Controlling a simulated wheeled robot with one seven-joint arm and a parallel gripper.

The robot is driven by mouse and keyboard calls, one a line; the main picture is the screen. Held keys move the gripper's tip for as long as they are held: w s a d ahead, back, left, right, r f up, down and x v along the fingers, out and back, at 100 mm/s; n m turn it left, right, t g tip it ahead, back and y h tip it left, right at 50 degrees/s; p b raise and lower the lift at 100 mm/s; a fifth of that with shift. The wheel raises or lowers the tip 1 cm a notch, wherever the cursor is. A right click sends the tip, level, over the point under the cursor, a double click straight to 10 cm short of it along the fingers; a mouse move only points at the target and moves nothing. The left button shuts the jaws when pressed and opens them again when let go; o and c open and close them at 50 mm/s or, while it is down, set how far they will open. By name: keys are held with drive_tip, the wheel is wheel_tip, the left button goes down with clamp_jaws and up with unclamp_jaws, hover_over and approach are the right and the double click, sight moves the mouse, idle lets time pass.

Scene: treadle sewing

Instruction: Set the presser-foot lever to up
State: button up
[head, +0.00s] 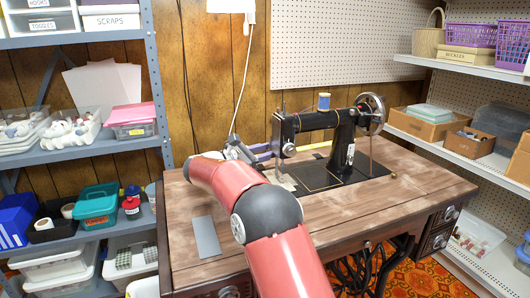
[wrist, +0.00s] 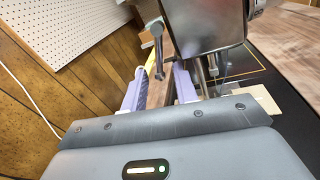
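The black sewing machine (head: 318,121) stands on the wooden table, with its needle end toward my arm. In the wrist view its head (wrist: 208,22) fills the top middle. A grey lever (wrist: 157,35), which looks like the presser-foot lever, hangs down beside the head. Its lower end reaches toward the gap between my fingers. My gripper (wrist: 160,88) has two lilac fingers set apart, one on each side of the lever's line; contact is not visible. In the head view my gripper (head: 250,150) is beside the needle end, and the lever cannot be made out there.
The wooden table (head: 420,188) has clear top on the right and a grey plate (head: 206,237) at front left. A blue-grey shelf unit (head: 70,152) stands left, white shelves (head: 455,70) right. A pegboard (head: 340,40) and white cord (head: 241,85) are behind.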

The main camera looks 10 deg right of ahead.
clamp_jaws()
drive_tip(key=shift+w, duration=0.1)
drive_tip(key=shift+w+a+r+m, duration=0.1)
drive_tip(key=shift+w+m, duration=0.1)
drive_tip(key=shift+m, duration=0.5)
drive_tip(key=m, duration=0.1)
drive_tip(key=w+m, duration=0.1)
drive_tip(key=m, duration=0.1)
drive_tip(key=r+m+h+b, duration=0.1)
drive_tip(key=shift+w+a, duration=0.15)
drive_tip(key=shift+w, duration=0.1)
drive_tip(key=shift+w+a+r+m+g+h, duration=0.1)
drive_tip(key=shift+w+r+m+g+h, duration=0.4)
drive_tip(key=shift+m, duration=1.25)
drive_tip(key=shift+s+d+r+m+g+h, duration=0.15)
drive_tip(key=shift+r+m, duration=0.6)
drive_tip(key=shift+m, duration=1.05)
drive_tip(key=shift+w+a+r+m+g+h, duration=0.25)
drive_tip(key=shift+r+m, duration=0.4)
drive_tip(key=shift+m, duration=1.1)
drive_tip(key=shift+d, duration=0.1)
